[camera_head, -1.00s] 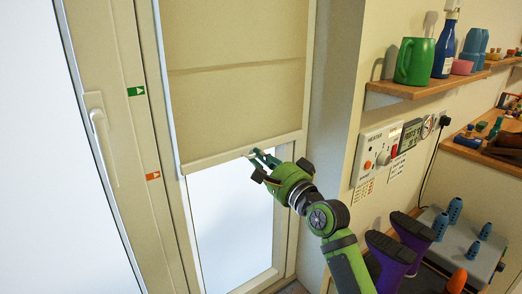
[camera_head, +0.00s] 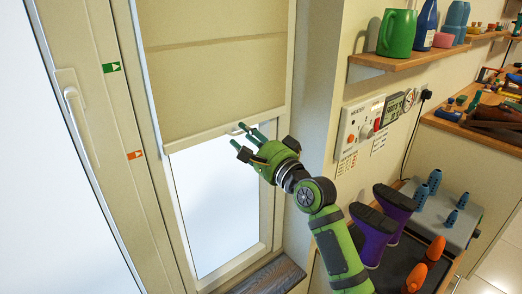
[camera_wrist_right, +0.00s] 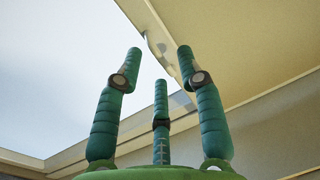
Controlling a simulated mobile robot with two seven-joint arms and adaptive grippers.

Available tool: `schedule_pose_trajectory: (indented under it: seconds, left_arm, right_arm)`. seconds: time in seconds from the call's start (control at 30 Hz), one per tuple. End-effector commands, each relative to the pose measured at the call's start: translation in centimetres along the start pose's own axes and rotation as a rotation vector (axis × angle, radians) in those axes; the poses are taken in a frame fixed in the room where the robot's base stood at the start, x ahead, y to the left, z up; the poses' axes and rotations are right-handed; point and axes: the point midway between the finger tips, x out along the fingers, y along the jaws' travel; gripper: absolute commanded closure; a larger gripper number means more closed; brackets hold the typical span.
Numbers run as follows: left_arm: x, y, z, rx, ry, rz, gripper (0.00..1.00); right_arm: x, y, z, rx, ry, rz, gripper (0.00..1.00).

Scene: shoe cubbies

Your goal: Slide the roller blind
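The beige roller blind (camera_head: 215,75) covers the upper part of the narrow window, with bright glass (camera_head: 215,195) below. Its pale bottom bar (camera_head: 195,139) carries a small pull tab (camera_head: 237,131) near the right part. The tab also shows in the right wrist view (camera_wrist_right: 158,45). My right gripper (camera_head: 246,134) is at the tab, its green fingers spread and pointing up at the bar. In the right wrist view the fingers (camera_wrist_right: 160,68) stand apart with nothing held between them; contact with the tab cannot be told. My left gripper is out of view.
A white window handle (camera_head: 78,125) is on the left frame. A wooden ledge (camera_head: 265,275) lies below the window.

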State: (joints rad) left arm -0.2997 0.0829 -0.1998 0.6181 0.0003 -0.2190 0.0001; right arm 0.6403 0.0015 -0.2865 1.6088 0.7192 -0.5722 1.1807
Motion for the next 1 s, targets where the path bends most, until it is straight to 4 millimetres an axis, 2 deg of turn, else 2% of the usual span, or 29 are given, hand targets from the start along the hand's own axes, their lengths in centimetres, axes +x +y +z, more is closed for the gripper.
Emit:
schedule_pose_trajectory:
  seconds: [0.3,0.5,0.7,1.0]
  left_arm:
    - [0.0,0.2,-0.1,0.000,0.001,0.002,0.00]
    - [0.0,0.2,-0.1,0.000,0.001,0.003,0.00]
    - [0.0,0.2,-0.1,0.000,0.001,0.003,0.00]
    - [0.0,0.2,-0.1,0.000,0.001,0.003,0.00]
  right_arm:
    - [-6.3,0.1,0.0,-0.002,0.002,0.002,0.62]
    - [-9.6,0.1,0.0,0.000,0.001,0.003,0.62]
    - [-10.9,0.0,0.1,0.000,0.000,0.001,0.62]
    - [-11.0,0.1,0.0,0.000,0.000,0.002,0.62]
